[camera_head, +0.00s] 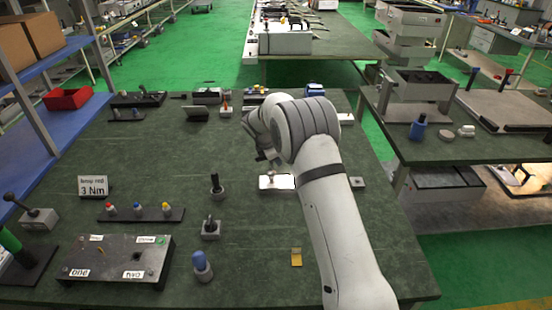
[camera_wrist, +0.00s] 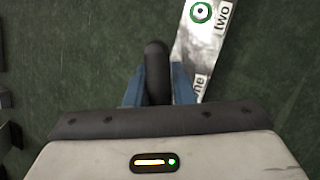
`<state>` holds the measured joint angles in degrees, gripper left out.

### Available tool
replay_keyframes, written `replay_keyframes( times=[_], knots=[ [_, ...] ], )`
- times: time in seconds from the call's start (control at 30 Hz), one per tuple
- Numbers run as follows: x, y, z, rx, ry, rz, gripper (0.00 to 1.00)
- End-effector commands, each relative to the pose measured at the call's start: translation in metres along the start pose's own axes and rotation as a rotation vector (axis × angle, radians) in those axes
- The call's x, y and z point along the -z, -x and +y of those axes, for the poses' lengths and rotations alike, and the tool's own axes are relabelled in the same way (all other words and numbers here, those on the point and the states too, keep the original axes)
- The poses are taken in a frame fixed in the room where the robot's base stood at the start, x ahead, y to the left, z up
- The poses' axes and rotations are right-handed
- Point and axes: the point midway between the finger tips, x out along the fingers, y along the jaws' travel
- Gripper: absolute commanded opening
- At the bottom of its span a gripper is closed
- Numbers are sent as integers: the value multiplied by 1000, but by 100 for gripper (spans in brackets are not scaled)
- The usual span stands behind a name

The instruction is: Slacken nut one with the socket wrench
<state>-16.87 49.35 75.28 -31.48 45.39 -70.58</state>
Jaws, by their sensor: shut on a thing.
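My gripper (camera_wrist: 157,86) is shut on a black rounded handle (camera_wrist: 156,62), which looks like the socket wrench's. The handle stands between the two blue fingers; its far end is hidden. A bright metal plate (camera_wrist: 188,52) lies beyond the right finger in the wrist view. It carries a label "two" beside a nut ringed in green (camera_wrist: 201,12), and a partly covered label ending in "ne" (camera_wrist: 200,84). Nut one itself is hidden. In the head view my gripper (camera_head: 268,158) is just above the plate (camera_head: 277,182), partly hidden by my arm.
A dark plate labelled "one" and "two" (camera_head: 118,272) lies front left. A "3 Nm" sign (camera_head: 94,187), a rack of coloured pieces (camera_head: 140,213), upright black-handled tools (camera_head: 216,186) and a blue-capped bottle (camera_head: 202,267) stand nearby. The bench between them and my arm is mostly clear.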

Motion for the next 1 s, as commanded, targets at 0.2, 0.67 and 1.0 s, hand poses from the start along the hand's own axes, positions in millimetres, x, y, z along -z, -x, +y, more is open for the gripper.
replay_keyframes(
  times=[0.2,0.67,1.0],
  knots=[
    [0,0,0,-1,0,0,0],
    [-11,26,7,-1,-1,0,0],
    [-15,36,9,-1,-1,0,0]
  ],
)
